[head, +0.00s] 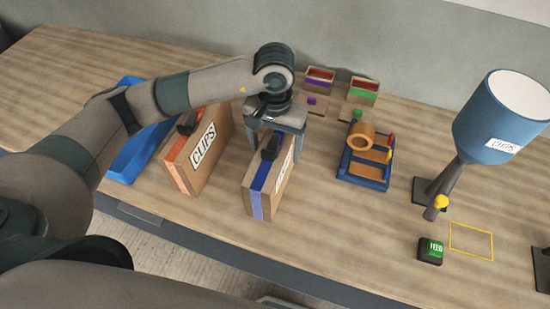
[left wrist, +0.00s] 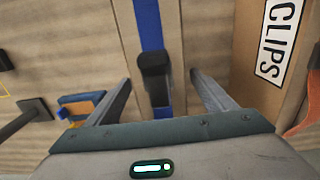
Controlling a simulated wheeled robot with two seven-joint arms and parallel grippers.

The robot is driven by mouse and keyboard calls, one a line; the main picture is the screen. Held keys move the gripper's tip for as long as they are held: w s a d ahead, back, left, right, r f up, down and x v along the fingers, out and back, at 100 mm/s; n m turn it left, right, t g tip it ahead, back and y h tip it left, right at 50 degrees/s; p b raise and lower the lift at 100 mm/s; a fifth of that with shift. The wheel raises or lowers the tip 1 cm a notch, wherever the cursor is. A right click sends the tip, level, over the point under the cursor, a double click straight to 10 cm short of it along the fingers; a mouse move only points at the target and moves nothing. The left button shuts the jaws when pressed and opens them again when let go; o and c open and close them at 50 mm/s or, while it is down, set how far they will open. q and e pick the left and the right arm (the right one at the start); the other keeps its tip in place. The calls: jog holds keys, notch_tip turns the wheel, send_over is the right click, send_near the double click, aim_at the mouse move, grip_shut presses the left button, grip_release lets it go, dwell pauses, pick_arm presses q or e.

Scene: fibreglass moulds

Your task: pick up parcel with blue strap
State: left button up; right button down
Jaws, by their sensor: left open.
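The parcel with the blue strap (head: 259,190) stands upright on the table in the middle of the head view, with a black handle on top and a label on its side. In the left wrist view its blue strap (left wrist: 149,25) and black handle (left wrist: 155,75) show between the fingers. My left gripper (head: 272,150) is open above this parcel, its fingers to either side of the handle; it also shows in the left wrist view (left wrist: 158,85). I cannot tell whether the fingers touch anything. My right gripper is not in view.
A parcel with an orange strap (head: 197,153) stands close on the left, beside a blue tray (head: 128,165). On the right are a blue rack (head: 362,180), a blue hopper labelled CLIPS (head: 500,115) and a green button (head: 430,251). Two small boxes stand behind.

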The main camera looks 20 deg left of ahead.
pick_arm(q)
jog(key=shift+f, duration=0.35)
grip_shut()
dwell(0.3)
